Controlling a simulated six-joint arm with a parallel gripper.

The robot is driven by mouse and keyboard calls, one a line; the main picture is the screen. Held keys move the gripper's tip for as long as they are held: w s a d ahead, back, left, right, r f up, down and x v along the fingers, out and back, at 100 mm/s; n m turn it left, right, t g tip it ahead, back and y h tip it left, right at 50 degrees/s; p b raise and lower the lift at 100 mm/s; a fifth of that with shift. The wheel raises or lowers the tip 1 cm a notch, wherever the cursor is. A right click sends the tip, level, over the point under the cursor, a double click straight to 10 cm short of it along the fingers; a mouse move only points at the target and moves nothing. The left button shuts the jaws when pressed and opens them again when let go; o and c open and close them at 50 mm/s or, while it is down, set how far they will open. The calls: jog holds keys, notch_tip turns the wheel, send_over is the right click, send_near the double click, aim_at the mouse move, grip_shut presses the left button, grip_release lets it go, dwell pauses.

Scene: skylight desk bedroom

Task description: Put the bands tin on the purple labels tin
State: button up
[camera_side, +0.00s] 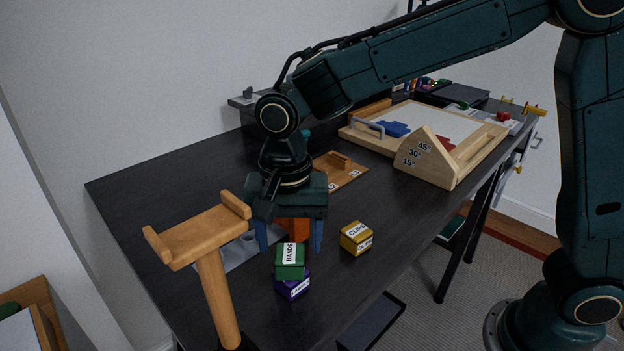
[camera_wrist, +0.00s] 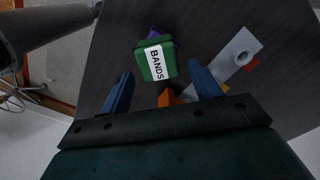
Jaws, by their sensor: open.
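The green bands tin (camera_side: 290,262) sits on top of the purple labels tin (camera_side: 293,285) near the front of the dark desk. The bands tin also shows in the wrist view (camera_wrist: 156,62), with a corner of the purple tin (camera_wrist: 155,33) peeking out beyond it. The two tins look slightly turned against each other. My gripper (camera_side: 289,238) is open, with its blue fingers apart, behind the tins in the side view. In the wrist view my gripper (camera_wrist: 163,85) has the bands tin just beyond its fingertips, not between them.
A yellow clips tin (camera_side: 356,238) stands to the right of the stack. An orange block (camera_side: 298,228) is partly hidden by my gripper. A wooden T-shaped stand (camera_side: 212,250) rises at the left. A grey plate (camera_side: 238,255) lies behind it. A wooden board (camera_side: 425,125) fills the back right.

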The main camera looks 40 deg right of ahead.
aim_at(295, 245)
notch_tip(295, 245, up, 10)
jog(key=shift+f, duration=0.15)
dwell(0.3)
jog(key=shift+d, duration=0.1)
dwell(0.4)
jog(key=s+d+r+n+t, duration=0.35)
jog(key=s+d, duration=0.45)
jog(key=d, duration=0.5)
jog(key=s+d+f+n+t, duration=0.2)
jog(key=s+d+f+n, duration=0.2)
jog(key=s+d, duration=0.3)
jog(key=s+n, duration=0.1)
jog(key=s, duration=0.2)
jog(key=shift+s+d, duration=0.15)
jog(key=shift+d, duration=0.1)
